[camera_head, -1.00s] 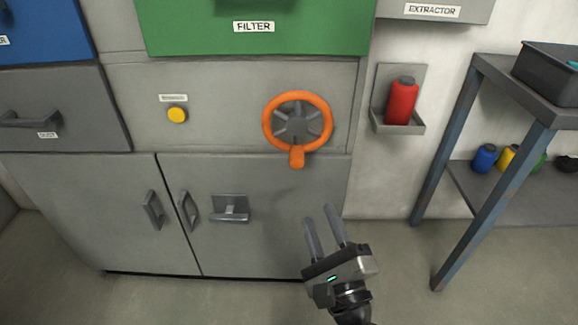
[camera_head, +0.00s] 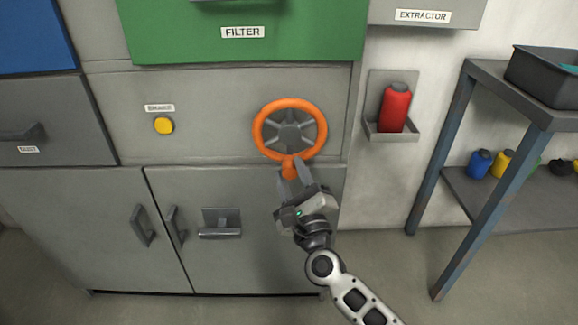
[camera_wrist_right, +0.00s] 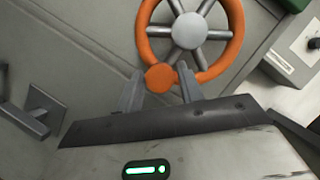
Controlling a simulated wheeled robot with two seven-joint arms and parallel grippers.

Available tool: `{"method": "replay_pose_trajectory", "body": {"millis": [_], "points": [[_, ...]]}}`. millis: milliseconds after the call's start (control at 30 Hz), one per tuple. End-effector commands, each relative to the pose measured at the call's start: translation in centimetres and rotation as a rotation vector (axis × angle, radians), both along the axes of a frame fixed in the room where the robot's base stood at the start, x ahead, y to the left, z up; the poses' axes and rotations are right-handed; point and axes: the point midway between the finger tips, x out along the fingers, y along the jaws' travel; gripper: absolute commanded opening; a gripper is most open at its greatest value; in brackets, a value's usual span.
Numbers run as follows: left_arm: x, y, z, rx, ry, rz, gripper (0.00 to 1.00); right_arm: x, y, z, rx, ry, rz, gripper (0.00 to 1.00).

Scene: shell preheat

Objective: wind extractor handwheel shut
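The handwheel has an orange rim (camera_head: 258,128), a grey spoked hub (camera_head: 290,131) and an orange knob (camera_head: 289,168) at its bottom. It is mounted on the grey cabinet front below the green FILTER panel. My right gripper (camera_head: 294,172) is at the knob, pointing up at it. In the right wrist view the two fingers stand apart, one on each side of the knob (camera_wrist_right: 160,78); the wheel rim (camera_wrist_right: 236,40) shows beyond them. I cannot tell whether either finger touches the knob. My left gripper is not in view.
A red bottle (camera_head: 395,108) stands in a wall holder right of the wheel. A blue-legged table (camera_head: 496,90) with a dark bin (camera_head: 543,74) is at the right. A yellow button (camera_head: 163,126) is left of the wheel. Cabinet handles (camera_head: 141,225) stick out below.

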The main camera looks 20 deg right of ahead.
Motion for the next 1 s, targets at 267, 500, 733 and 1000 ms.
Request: {"method": "replay_pose_trajectory", "body": {"millis": [267, 500, 733, 1000], "points": [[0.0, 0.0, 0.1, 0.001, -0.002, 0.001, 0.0, 2.0, 0.0, 0.5, -0.001, 0.001, 0.0, 0.37], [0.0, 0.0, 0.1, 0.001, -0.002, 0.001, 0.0, 2.0, 0.0, 0.5, -0.001, 0.001, 0.0, 0.37], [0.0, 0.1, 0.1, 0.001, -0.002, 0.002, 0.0, 2.0, 0.0, 0.5, -0.001, 0.001, 0.0, 0.0], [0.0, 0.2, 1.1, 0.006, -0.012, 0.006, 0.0, 1.9, -0.3, 0.7, -0.041, 0.012, -0.001, 0.0]]}}
